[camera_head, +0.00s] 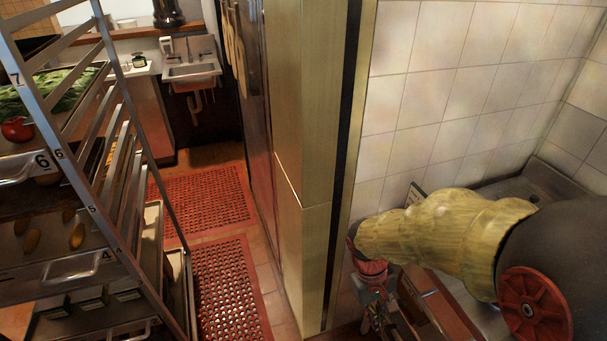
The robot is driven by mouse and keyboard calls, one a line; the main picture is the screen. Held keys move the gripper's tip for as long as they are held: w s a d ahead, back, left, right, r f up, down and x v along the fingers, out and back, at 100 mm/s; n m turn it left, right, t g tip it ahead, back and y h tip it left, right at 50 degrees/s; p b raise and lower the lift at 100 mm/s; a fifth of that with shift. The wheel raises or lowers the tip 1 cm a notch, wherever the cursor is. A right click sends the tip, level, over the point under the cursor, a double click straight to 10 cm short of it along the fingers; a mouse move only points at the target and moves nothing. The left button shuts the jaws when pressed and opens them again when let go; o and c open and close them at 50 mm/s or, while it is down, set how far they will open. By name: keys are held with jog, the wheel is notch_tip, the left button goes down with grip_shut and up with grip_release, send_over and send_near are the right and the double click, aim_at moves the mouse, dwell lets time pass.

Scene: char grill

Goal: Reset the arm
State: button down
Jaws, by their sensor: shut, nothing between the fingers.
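My arm comes in from the right edge, with a dark link, a red disc and a wide yellow section. My gripper (380,318) hangs below the red wrist at the end of the yellow section, at the lower middle right. It is shut and holds nothing. Its fingers point down and are small and partly hard to make out against the brown-red surface (440,306) beside them. I cannot tell whether they touch it.
A metal tray rack (112,150) with several trays stands at the left. Perforated red mats (232,285) lie on the aisle floor, leading to a sink (191,68). A tall brass-coloured panel edge (302,150) and white tiled wall (450,80) stand close to my arm.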

jog(key=s+r+m+t+y, duration=0.1)
jog(key=s+r+t, duration=0.2)
jog(key=r, duration=0.8)
jog(key=s+r+m+t+y, duration=0.1)
jog(key=s+r+t, duration=0.3)
jog(key=r, duration=0.6)
jog(key=shift+d+r+m+t, duration=0.35)
jog(key=shift+d+m+t, duration=0.1)
jog(key=shift+m, duration=0.35)
